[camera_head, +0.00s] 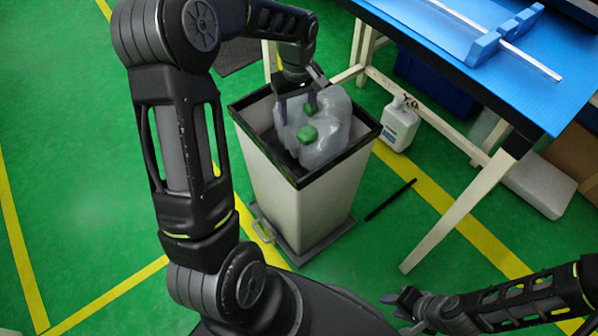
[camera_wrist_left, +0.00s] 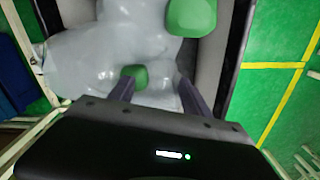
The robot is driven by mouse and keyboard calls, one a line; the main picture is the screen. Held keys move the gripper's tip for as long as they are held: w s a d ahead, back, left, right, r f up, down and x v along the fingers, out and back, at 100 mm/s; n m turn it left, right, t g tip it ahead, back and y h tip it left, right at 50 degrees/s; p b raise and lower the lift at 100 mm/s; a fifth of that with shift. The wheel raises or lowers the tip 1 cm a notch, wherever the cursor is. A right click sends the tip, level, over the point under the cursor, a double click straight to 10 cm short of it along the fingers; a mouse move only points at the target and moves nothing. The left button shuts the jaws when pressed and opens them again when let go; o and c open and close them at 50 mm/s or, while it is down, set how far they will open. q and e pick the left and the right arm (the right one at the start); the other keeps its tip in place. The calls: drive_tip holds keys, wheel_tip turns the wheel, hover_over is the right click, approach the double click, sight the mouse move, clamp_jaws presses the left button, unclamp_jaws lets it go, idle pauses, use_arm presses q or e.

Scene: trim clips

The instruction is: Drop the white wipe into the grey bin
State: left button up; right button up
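The grey bin (camera_head: 300,205) has a dark rim and stands on the floor in the middle of the head view. Pale, crumpled, translucent material (camera_head: 330,135) fills its mouth, and shows large in the left wrist view (camera_wrist_left: 110,45). I cannot tell whether the white wipe is part of it; no separate wipe shows. Two green pieces lie on it, one of them nearer (camera_head: 307,134). My left gripper (camera_head: 296,105) points down over the bin's mouth, fingers apart (camera_wrist_left: 155,92), nothing visibly clamped between them. My right gripper (camera_head: 398,302) is low at the lower right, away from the bin.
A blue-topped table (camera_head: 440,60) with a blue fixture and pale strip (camera_head: 490,42) stands at the right. A white bottle (camera_head: 399,125) and a black rod (camera_head: 390,199) are on the floor beside the bin. Green floor at left is clear.

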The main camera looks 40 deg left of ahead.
use_arm(q)
drive_tip(key=shift+o, duration=1.1)
drive_tip(key=shift+r, duration=0.1)
wheel_tip(320, 180, up, 8)
drive_tip(key=p, duration=0.1)
